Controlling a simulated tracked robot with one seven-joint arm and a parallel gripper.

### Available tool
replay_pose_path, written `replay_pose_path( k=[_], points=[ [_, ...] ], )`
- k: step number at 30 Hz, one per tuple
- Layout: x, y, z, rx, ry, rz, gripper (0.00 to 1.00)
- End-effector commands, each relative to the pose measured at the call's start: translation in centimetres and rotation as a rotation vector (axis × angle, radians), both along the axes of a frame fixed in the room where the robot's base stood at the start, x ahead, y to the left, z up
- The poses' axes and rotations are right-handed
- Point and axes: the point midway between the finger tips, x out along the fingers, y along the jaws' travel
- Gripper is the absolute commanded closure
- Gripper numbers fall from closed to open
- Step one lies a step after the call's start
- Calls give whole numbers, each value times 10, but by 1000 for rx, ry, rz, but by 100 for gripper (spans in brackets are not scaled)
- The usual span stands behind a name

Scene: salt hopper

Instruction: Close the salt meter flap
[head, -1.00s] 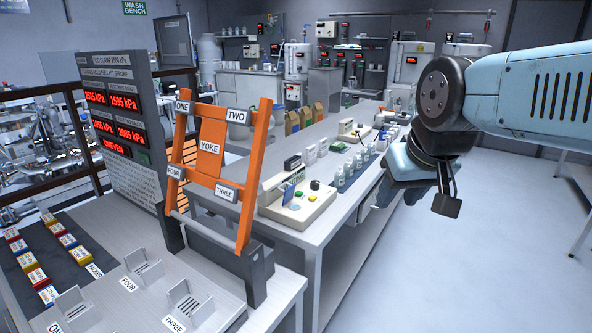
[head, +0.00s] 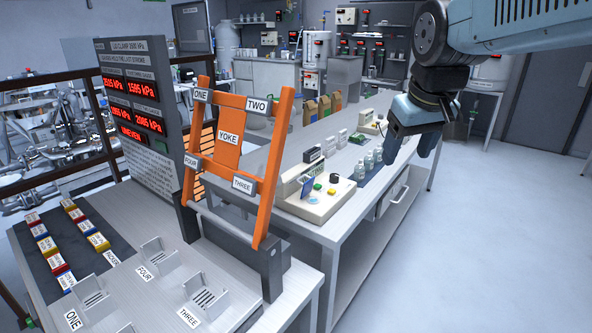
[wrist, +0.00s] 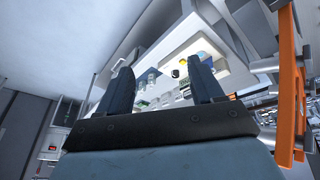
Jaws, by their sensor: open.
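An orange yoke frame (head: 228,140) stands upright at the left, before a dark panel with red readouts (head: 137,110). Small bottles (head: 367,164) stand on a blue mat right behind the box. The floor right of the bench (head: 480,240) is clear.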

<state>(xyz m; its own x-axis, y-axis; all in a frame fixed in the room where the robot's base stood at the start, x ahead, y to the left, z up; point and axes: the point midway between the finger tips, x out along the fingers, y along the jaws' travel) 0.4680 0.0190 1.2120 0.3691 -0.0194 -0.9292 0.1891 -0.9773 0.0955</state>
Motion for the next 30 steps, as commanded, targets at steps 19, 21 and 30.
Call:
replay_pose_path(
  k=[19, 21, 30],
  points=[
    [175, 104, 0, -117, 239, 424, 34],
    [192, 118, -6, -121, 264, 471, 34],
    [247, 163, -32, -118, 343, 630, 34]
  ],
)
